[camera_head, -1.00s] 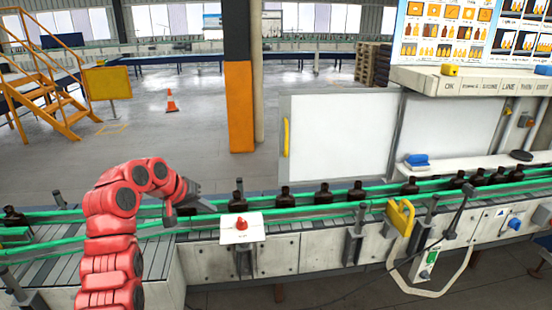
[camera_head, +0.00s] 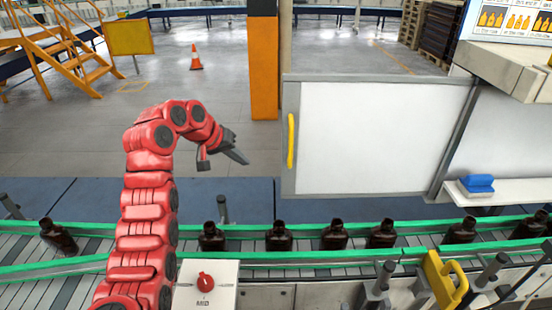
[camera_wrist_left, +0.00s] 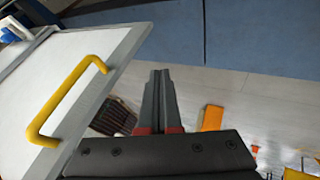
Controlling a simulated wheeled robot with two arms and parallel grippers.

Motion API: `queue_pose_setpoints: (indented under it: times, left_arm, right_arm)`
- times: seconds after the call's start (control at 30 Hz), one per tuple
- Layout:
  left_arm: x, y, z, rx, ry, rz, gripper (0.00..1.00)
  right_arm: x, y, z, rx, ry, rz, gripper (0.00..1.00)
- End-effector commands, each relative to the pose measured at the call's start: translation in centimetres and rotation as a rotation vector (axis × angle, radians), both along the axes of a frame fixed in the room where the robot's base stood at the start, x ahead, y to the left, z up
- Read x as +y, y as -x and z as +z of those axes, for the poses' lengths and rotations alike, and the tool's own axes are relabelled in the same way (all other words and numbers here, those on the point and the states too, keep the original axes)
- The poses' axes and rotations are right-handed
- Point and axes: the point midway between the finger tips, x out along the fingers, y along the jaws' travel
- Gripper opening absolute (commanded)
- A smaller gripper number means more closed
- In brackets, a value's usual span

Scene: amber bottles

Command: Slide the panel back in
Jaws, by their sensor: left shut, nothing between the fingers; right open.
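The white panel (camera_head: 385,138) in a grey frame stands upright behind the conveyor. It extends left past the fixed section, and its yellow handle (camera_head: 291,140) is at its left edge. My left gripper (camera_head: 240,156) is shut and empty, in the air left of the handle and apart from it. In the left wrist view the shut fingers (camera_wrist_left: 160,88) point up, with the panel (camera_wrist_left: 85,50) and yellow handle (camera_wrist_left: 65,100) to their left. My right gripper is not in view.
Amber bottles (camera_head: 279,237) stand on the conveyor between green rails (camera_head: 300,256). A box with a red knob (camera_head: 206,283) is in front. A blue object (camera_head: 478,183) sits on a white ledge at right.

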Motion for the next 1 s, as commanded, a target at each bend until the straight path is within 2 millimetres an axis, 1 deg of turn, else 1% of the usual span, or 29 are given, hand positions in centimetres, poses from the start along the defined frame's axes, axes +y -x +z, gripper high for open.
queue_pose_setpoints:
  times: [0.07, 0.17, 0.43, 0.5, 0.63, 0.67, 0.7, 0.8, 1.0]
  left_arm:
    - [-0.3, -0.1, -0.3, 0.004, 0.0, -0.002, 0.0]
    - [-0.9, -0.5, -1.3, 0.009, 0.001, -0.002, 0.0]
    - [-3.7, -2.6, -5.5, 0.008, 0.001, -0.003, 0.0]
    - [-4.1, -3.0, -6.5, 0.009, 0.0, -0.002, 0.0]
    - [-4.8, -3.6, -8.0, 0.008, -0.001, 0.0, 0.0]
    - [-5.5, -3.6, -7.5, 0.005, 0.0, -0.003, 0.0]
    - [-6.3, -3.6, -7.5, 0.005, 0.0, -0.004, 0.0]
    - [-7.5, -3.6, -7.5, 0.002, 0.0, -0.002, 0.0]
    - [-8.6, -3.6, -7.9, 0.002, -0.001, -0.002, 0.0]
  right_arm:
    - [0.0, 0.0, 0.4, 0.0, 0.0, 0.0, 0.75]
    - [0.0, 0.0, 1.1, 0.0, 0.0, 0.0, 0.75]
    - [0.0, 0.0, 3.8, 0.0, 0.0, 0.0, 0.75]
    - [0.0, 0.0, 4.1, 0.0, 0.0, 0.0, 0.75]
    - [0.0, 0.0, 4.7, 0.0, 0.0, 0.0, 0.75]
    - [0.0, 0.0, 5.5, 0.0, 0.0, 0.0, 0.75]
    - [0.0, 0.0, 5.9, 0.0, 0.0, 0.0, 0.75]
    - [0.0, 0.0, 6.6, 0.0, 0.0, 0.0, 0.75]
    - [0.0, 0.0, 7.1, 0.0, 0.0, 0.0, 0.75]
